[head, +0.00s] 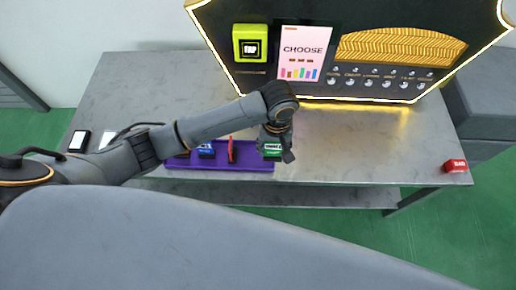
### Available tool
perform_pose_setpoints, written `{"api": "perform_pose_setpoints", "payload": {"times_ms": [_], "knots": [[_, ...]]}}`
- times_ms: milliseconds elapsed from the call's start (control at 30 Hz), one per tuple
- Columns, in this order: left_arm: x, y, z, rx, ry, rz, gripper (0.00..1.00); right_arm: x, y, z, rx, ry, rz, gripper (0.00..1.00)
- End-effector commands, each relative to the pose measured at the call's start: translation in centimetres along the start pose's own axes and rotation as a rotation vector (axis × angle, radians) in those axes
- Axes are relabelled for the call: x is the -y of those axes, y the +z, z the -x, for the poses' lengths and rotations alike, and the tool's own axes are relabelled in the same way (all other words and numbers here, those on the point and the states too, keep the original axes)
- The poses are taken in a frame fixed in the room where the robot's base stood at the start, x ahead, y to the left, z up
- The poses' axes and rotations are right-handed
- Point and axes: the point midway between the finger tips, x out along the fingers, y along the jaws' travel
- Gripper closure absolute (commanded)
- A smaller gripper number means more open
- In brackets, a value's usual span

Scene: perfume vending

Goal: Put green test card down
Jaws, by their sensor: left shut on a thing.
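The green test card (272,148) shows just under my left gripper (277,154), at the right end of a purple tray (250,163). My left gripper points down and is shut on the green card; the wrist hides part of both. I cannot tell whether the card touches the tray. A blue card (206,150) and a red card (231,150) stand in the tray to the left of the green one. My right gripper is not in view.
The black vending panel (330,28) with a lit edge, a pink "CHOOSE" screen (303,50) and a yellow-green tap pad (250,43) stands at the back. A red block (455,166) sits at the table's right edge. The grey table (370,150) is clear between.

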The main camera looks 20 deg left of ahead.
Motion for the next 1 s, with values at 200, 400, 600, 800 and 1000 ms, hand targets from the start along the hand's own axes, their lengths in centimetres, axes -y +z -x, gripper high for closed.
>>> {"api": "perform_pose_setpoints", "payload": {"times_ms": [200,400,600,800,1000], "knots": [[2.8,-3.0,-3.8,0.001,-0.003,0.003,0.81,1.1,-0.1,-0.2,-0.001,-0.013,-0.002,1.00],[3.7,-4.2,-5.5,-0.001,0.000,-0.001,0.81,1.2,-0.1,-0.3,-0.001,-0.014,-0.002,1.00],[4.4,-4.8,-7.7,0.002,-0.001,-0.001,0.81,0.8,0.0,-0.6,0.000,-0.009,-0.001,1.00],[4.4,-4.8,-9.7,-0.001,0.000,-0.003,0.81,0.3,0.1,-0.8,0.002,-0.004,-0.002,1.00],[4.3,-4.8,-9.7,-0.001,0.001,-0.003,0.81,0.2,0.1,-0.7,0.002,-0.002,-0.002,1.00]]}}
